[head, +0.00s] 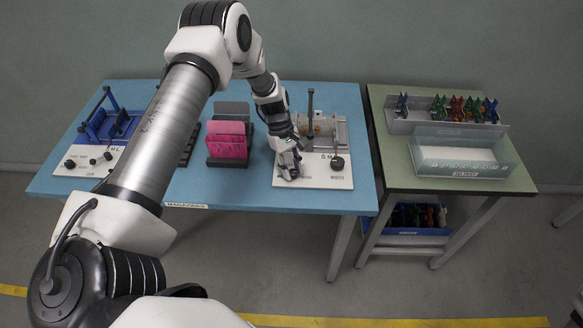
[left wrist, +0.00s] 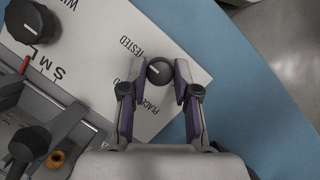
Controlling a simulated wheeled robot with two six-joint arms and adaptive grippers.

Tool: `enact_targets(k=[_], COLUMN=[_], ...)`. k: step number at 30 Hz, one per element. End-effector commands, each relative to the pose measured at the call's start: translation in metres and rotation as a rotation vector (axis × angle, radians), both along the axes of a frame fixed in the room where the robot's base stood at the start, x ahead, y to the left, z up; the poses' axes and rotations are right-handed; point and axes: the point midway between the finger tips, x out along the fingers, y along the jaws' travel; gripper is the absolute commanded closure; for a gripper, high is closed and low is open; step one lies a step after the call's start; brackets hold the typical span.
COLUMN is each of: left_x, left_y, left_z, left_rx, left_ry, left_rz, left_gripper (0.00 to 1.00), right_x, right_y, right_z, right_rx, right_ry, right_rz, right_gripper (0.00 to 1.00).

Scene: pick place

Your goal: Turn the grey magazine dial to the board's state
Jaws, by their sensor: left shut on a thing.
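The grey magazine (head: 338,132) stands at the back of a white panel (head: 312,180) on the right part of the blue table. My left gripper (head: 289,172) is down at the panel's front left. In the left wrist view its fingers (left wrist: 159,82) are shut on a small dark dial (left wrist: 159,70) with a pale pointer mark. The words TESTED and, partly covered, PLACED are printed beside the dial. In the head view the gripper hides this dial. A second dark knob (head: 337,163) sits at the panel's right; it also shows in the left wrist view (left wrist: 33,20). My right gripper is not in view.
A blue magazine (head: 108,125) with its own knobs stands at the table's left. A rack with pink boards (head: 227,140) stands left of my gripper. The green table (head: 390,170) carries a clear bin (head: 460,160) and a grey rack (head: 400,125) of coloured parts.

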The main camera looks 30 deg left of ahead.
Motion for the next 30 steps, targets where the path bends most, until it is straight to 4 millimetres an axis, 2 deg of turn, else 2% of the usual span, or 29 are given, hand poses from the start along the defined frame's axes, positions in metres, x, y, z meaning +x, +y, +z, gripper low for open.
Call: enact_targets(k=[14,15,17,26,30], left_x=[-0.001,-0.001,-0.001,0.0,0.003], left_y=[-0.001,-0.001,-0.001,0.0,0.005], left_z=[-0.001,-0.001,-0.001,0.001,0.014], left_rx=[-0.001,-0.001,-0.001,0.0,-0.002], left_ry=[0.003,0.003,0.003,0.001,-0.002], left_rz=[-0.018,-0.018,-0.018,-0.017,-0.015], left_gripper=[1.0,0.63,0.45,0.45,0.45], right_x=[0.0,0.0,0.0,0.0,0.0], right_y=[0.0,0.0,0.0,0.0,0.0], right_z=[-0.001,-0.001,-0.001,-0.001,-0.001], right_rx=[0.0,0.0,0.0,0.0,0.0], right_ry=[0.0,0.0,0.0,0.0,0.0], right_rz=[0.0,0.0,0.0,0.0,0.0], right_gripper=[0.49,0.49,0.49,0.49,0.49])
